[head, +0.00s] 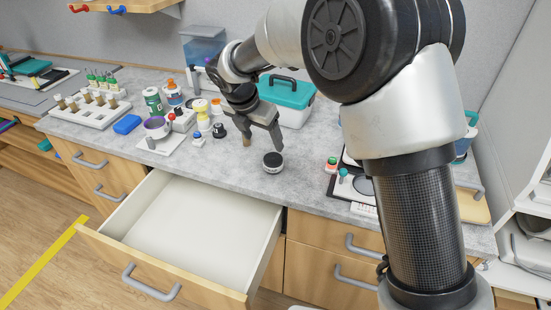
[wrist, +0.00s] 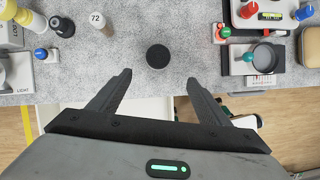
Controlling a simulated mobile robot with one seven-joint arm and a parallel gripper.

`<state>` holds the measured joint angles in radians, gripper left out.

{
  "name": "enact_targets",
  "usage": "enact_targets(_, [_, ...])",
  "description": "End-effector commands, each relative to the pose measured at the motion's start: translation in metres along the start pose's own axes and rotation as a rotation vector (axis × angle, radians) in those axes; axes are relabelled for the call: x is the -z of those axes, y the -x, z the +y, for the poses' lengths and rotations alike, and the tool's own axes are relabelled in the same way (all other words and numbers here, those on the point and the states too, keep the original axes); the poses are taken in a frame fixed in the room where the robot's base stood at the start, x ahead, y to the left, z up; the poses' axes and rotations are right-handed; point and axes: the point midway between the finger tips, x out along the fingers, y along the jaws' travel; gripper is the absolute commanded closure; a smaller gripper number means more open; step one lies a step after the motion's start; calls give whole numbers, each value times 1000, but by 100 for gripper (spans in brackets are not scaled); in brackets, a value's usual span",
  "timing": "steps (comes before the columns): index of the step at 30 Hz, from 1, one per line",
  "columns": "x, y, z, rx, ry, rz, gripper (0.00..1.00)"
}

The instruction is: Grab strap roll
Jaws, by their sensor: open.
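A small dark round piece (head: 273,162), which looks like the strap roll, stands on the grey counter (head: 215,170) near its front edge. It has a dark top and a lighter band around it in the head view. In the wrist view the dark disc (wrist: 158,57) lies just beyond the fingertips, centred between them. My gripper (head: 264,146) is open and empty, pointing down above the counter beside the roll. Its fingers spread wide in the wrist view (wrist: 159,78) and do not touch the roll.
An open, empty white drawer (head: 190,225) juts out below the counter. A teal-lidded case (head: 288,100) stands behind my gripper. Bottles and a dark knob-like piece (head: 219,131) stand left. A black-and-white device (head: 352,185) sits right. Bare counter surrounds the roll.

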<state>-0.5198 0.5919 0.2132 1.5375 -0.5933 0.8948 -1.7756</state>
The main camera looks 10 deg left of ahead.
Motion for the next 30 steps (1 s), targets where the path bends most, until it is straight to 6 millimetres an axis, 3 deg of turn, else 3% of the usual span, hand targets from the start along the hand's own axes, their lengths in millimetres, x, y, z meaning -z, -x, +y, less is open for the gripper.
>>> enact_targets(6, [1,-51,-2,6,-4,4,29])
enact_targets(12, [-1,-87,-2,4,-6,2,29])
enact_targets(20, [-2,-106,0,3,-6,2,29])
enact_targets(30, [-7,-149,6,2,-7,2,29])
